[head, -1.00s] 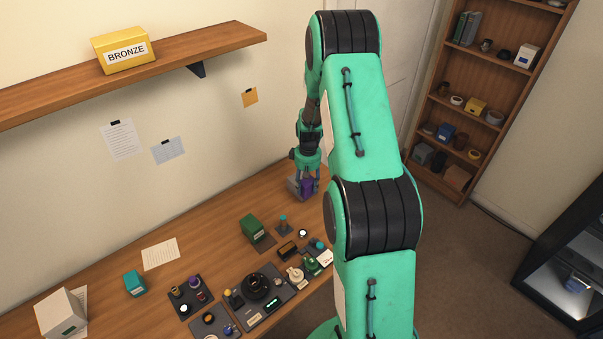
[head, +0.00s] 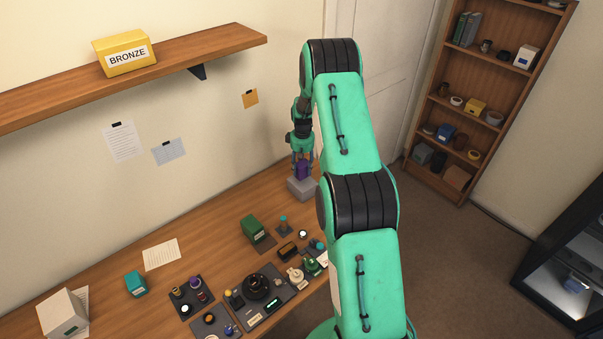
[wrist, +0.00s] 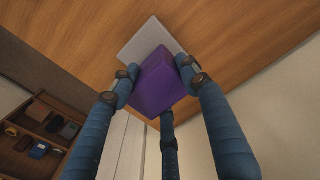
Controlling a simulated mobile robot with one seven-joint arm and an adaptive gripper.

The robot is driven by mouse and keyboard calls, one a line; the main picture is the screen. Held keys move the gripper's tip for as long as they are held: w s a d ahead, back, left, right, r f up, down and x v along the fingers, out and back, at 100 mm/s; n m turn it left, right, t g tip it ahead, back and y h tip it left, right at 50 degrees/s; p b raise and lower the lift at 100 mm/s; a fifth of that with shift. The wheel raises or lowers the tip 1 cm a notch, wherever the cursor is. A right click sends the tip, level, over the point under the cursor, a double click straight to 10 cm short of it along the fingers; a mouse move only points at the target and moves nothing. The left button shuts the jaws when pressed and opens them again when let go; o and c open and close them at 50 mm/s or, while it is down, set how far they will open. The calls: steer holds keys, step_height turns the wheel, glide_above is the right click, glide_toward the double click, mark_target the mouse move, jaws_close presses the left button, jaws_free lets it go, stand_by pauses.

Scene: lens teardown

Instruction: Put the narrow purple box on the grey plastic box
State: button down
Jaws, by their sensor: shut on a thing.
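The narrow purple box (head: 302,169) is held in my gripper (head: 302,163), over the grey plastic box (head: 299,188) near the far end of the desk. In the wrist view the purple box (wrist: 158,82) sits between my blue fingers (wrist: 160,80), which are shut on its sides. The grey plastic box (wrist: 150,42) shows as a pale slab beyond it. In the head view the purple box's lower end is at the grey box's top; I cannot tell whether they touch. Part of the grey box is hidden behind the purple box in the wrist view.
A green box (head: 251,228), a teal box (head: 136,284) and a white box (head: 62,313) stand on the desk (head: 205,235). Dark trays with lens parts (head: 262,290) lie at the front. A wall shelf (head: 190,55) holds a yellow BRONZE box (head: 124,52).

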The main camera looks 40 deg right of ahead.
mark_target(302, 164)
steer(key=shift+f, duration=0.1)
stand_by(0.3)
steer(key=shift+f, duration=1.65)
steer(key=shift+f, duration=0.15)
steer(key=c, duration=0.9)
jaws_free()
steer(key=shift+r, duration=0.2)
step_height(302, 164, up, 12)
steer(key=shift+d, duration=0.1)
